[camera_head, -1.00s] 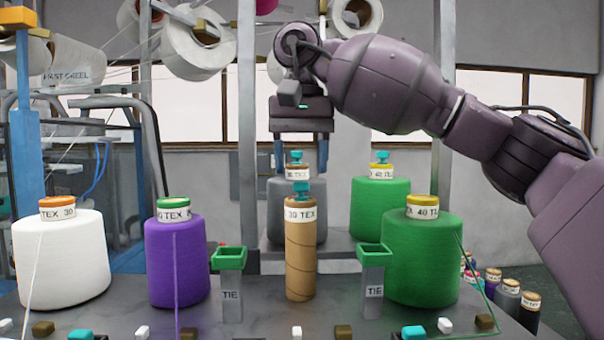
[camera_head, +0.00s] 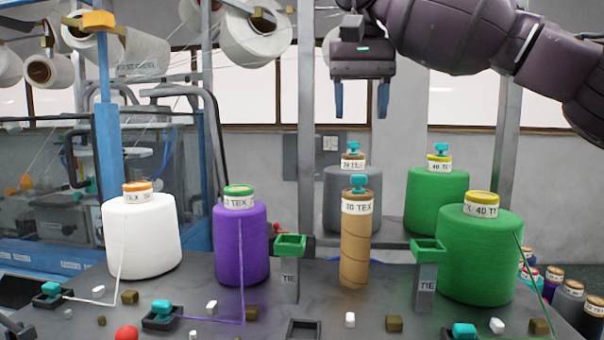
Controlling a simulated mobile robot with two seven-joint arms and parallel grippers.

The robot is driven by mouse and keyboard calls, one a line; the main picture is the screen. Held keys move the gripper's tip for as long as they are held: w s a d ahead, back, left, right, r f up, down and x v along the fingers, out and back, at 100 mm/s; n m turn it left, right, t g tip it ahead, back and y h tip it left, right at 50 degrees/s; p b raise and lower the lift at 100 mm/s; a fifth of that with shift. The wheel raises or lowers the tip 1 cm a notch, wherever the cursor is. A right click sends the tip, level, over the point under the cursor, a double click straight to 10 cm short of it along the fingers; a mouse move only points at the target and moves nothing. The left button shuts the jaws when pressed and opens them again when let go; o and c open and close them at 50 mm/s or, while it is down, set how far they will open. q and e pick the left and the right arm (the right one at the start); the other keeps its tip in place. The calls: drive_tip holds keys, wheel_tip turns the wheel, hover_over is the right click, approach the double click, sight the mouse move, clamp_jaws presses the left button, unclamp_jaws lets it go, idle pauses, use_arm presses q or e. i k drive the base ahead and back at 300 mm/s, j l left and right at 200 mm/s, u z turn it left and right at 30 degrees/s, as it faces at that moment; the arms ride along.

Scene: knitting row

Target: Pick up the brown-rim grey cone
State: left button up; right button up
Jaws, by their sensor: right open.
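The brown-rim grey cone (camera_head: 338,205) stands upright on a raised shelf at the back, with a labelled top and a teal piece on it. A bare brown cardboard tube (camera_head: 355,252) marked 30 TEX stands in front and hides part of its right side. My right gripper (camera_head: 354,112) is open and empty, its blue fingers pointing down, well above the grey cone and apart from it. My left gripper is not in view.
A green cone (camera_head: 433,200) stands right of the grey one, a larger green cone (camera_head: 481,260) in front. Purple (camera_head: 240,255) and white (camera_head: 140,240) cones stand left. Small blocks lie along the table front.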

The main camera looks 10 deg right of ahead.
sight(357, 210)
drive_tip(key=k, duration=1.5)
